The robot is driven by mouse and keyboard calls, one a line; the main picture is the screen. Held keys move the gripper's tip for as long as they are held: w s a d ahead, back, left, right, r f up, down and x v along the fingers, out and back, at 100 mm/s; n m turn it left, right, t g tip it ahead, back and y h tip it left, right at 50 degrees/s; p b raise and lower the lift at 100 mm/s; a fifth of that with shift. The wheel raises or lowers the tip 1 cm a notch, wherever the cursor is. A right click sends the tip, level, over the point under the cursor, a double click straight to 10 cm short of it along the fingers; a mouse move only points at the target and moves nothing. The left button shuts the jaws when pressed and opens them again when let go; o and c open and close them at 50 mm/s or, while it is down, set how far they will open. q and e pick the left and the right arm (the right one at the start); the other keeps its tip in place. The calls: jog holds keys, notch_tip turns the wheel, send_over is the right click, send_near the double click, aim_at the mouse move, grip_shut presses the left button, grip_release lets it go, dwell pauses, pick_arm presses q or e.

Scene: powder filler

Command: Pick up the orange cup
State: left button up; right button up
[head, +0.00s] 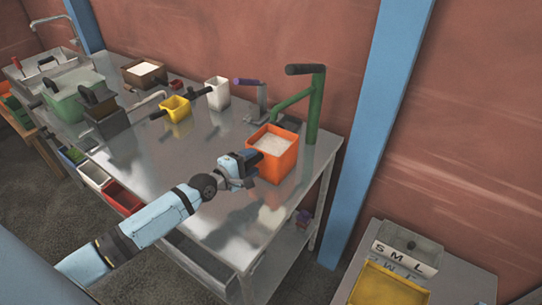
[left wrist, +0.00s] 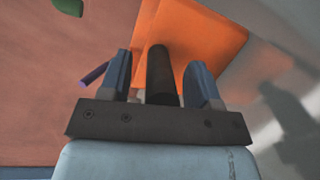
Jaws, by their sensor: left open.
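The orange cup (head: 276,160) is a square, bucket-like container holding white powder, upright on the metal table near its right end. Its dark handle points left toward my left gripper (head: 247,168). In the left wrist view the orange cup (left wrist: 195,40) fills the upper middle. Its black handle (left wrist: 160,75) lies between the two blue fingers of my left gripper (left wrist: 162,82), with gaps visible on both sides. The left gripper is open around the handle. My right gripper is not in view.
The metal table (head: 190,150) also holds a yellow cup (head: 176,109), a white cup (head: 217,95) and a green stand (head: 314,105) with a dark handle just behind the orange cup. A blue post (head: 380,110) stands to the right. The table's middle is clear.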

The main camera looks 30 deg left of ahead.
pick_arm(q)
jog(key=shift+w+d, duration=0.15)
jog(key=shift+w, duration=0.3)
jog(key=shift+s, duration=0.1)
jog(key=shift+c, duration=0.2)
jog(key=c, duration=0.9)
jog(key=shift+c, duration=0.2)
jog(key=shift+r, duration=0.1)
